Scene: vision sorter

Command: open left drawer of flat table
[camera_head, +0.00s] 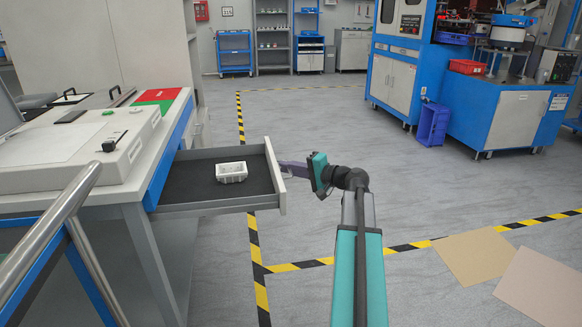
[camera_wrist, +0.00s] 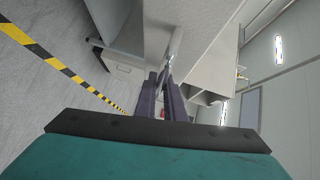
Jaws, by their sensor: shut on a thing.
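The drawer (camera_head: 188,196) of the flat table (camera_head: 70,207) is pulled out toward the right in the head view. The exact grip on the handle is small and partly hidden by the fingers.
A white device (camera_head: 75,150) and red and green mats (camera_head: 160,96) lie on the table top. Free floor with yellow-black tape (camera_head: 256,262) is right of the drawer. Brown sheets (camera_head: 480,256) lie at the lower right. Blue machines (camera_head: 500,110) stand farther back.

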